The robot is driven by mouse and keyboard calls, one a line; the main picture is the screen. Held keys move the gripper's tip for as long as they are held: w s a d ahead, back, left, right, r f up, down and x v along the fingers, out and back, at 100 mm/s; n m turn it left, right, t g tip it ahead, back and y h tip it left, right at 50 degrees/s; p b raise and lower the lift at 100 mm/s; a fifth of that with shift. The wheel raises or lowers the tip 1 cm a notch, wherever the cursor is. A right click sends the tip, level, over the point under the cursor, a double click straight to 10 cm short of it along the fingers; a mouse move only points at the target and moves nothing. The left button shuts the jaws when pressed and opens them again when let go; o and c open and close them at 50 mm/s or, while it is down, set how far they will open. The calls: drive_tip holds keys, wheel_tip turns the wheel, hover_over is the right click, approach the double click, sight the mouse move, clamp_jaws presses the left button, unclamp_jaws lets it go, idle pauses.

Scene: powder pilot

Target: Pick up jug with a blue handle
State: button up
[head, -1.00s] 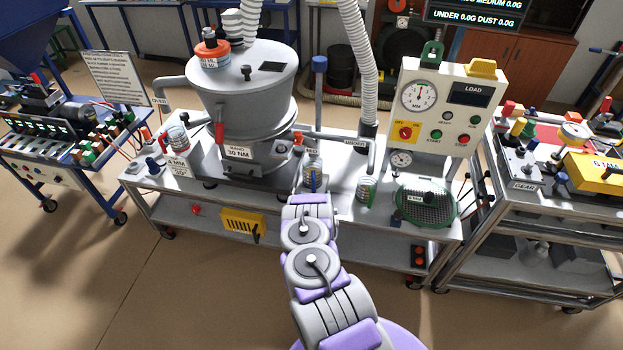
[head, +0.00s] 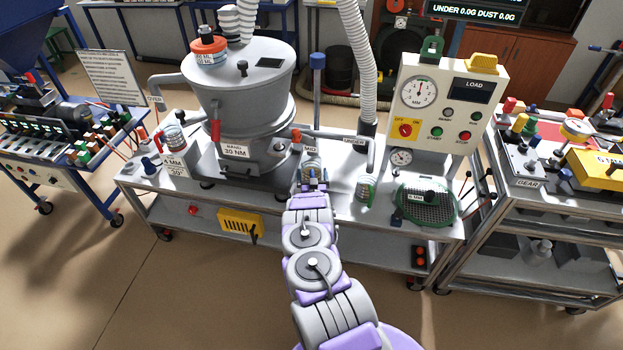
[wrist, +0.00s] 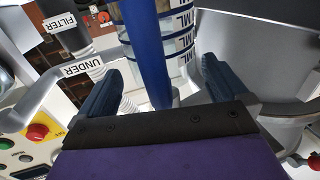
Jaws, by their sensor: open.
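The jug with a blue handle stands upright on the bench under the MID label, mostly hidden by my arm in the head view. My gripper (wrist: 163,88) is open, with one dark blue finger on each side of the handle. The handle's lower end reaches between the fingers. The gripper also shows at the end of my arm in the head view (head: 312,180).
A red-handled jug (head: 175,138) stands at left and a green-handled jug (head: 366,188) at right. The grey sieve machine (head: 240,90) rises close behind, with pipes on both sides. A green-rimmed sieve (head: 428,204) and control panel (head: 443,105) are at right.

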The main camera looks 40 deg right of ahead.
drive_tip(key=shift+x, duration=0.85)
drive_tip(key=shift+a, duration=0.1)
drive_tip(key=c, duration=1.6)
drive_tip(key=shift+r, duration=0.1)
drive_tip(key=shift+r, duration=0.65)
drive_tip(key=p+v, duration=0.4)
drive_tip(key=v, duration=1.4)
drive_tip(key=shift+s+r+p, duration=0.1)
drive_tip(key=shift+p, duration=0.25)
